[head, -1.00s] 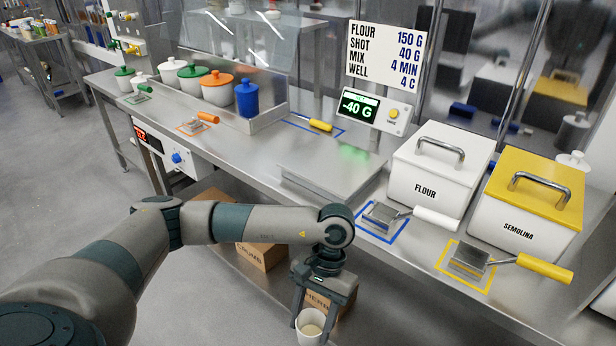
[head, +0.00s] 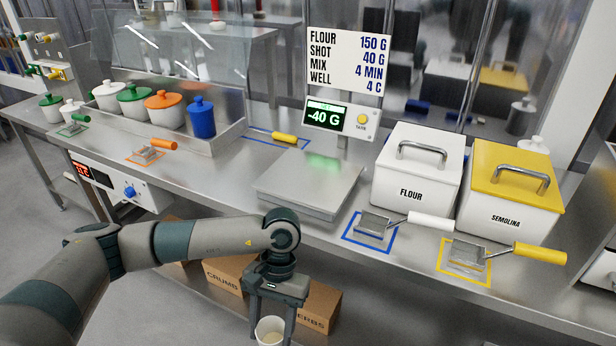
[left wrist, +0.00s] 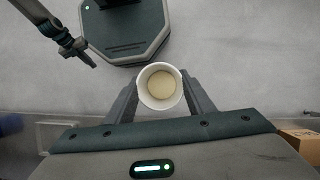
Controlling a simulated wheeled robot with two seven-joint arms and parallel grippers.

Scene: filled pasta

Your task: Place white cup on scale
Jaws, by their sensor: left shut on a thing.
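The white cup (head: 270,331) is held upright between the fingers of my left gripper (head: 271,318), low in front of the counter. In the left wrist view the cup (left wrist: 160,87) sits between the two fingers of the left gripper (left wrist: 160,95), with pale beige contents inside. The scale has a bare steel plate (head: 309,180) on the counter, above and beyond the cup. Its display (head: 326,116) reads -40 G. The cup is apart from the scale. My right gripper is not clearly seen in any view.
A flour bin (head: 417,180) and a yellow-lidded semolina bin (head: 510,190) stand right of the scale. Scoops with a white handle (head: 430,222) and a yellow handle (head: 540,254) lie before them. Cardboard boxes (head: 318,306) stand below the counter. Lidded pots (head: 165,112) stand at the left.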

